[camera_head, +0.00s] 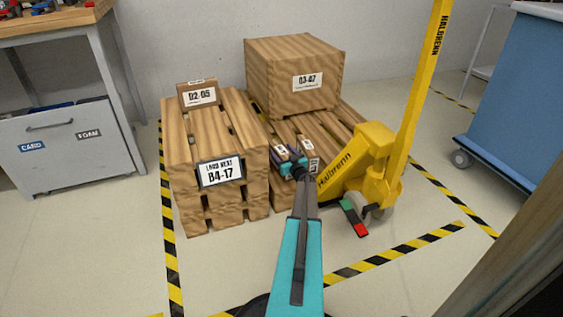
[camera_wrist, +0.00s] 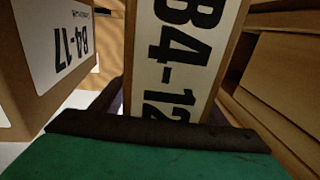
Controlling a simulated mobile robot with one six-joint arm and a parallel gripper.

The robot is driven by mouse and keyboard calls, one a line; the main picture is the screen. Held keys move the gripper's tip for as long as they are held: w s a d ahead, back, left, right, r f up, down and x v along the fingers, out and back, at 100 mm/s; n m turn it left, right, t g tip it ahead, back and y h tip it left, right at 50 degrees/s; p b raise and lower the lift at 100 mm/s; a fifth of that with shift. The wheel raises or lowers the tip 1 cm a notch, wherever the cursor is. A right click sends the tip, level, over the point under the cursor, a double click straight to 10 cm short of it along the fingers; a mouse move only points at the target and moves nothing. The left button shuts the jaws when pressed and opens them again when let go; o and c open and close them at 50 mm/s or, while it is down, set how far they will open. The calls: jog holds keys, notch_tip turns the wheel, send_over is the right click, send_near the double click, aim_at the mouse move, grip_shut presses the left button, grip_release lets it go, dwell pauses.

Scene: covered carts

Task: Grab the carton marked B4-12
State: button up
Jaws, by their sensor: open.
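The carton marked B4-12 (camera_wrist: 180,55) fills the middle of the wrist view, its white label turned sideways. Its lower end is close in front of my gripper, between the jaws as far as I can see. A carton marked B4-17 (camera_wrist: 55,60) stands just left of it, its label upside down in this view. In the head view my gripper (camera_head: 289,160) is at small cartons (camera_head: 307,146) on the right-hand pallet (camera_head: 335,128). Their labels are too small there to tell which is B4-12. My gripper is open; its fingertips are partly hidden.
A large carton marked 03-07 (camera_head: 285,75) stands behind on the same pallet. Left is a pallet stack (camera_head: 190,150) with a B4-17 "load next" sign (camera_head: 221,171) and a small carton (camera_head: 199,94). A yellow pallet jack (camera_head: 375,160) stands close right. Brown slats (camera_wrist: 275,85) lie right.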

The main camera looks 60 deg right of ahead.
grip_shut()
dwell(0.4)
jog(key=shift+w+r, duration=0.1)
jog(key=shift+r, duration=0.1)
jog(key=shift+r+p, duration=1.3)
jog(key=shift+r, duration=0.25)
jog(key=shift+s+a+r, duration=0.1)
jog(key=shift+s+r, duration=0.2)
jog(key=r+p+v, duration=0.1)
jog(key=p+v, duration=0.4)
jog(key=v, duration=1)
jog(key=shift+s+p, duration=0.3)
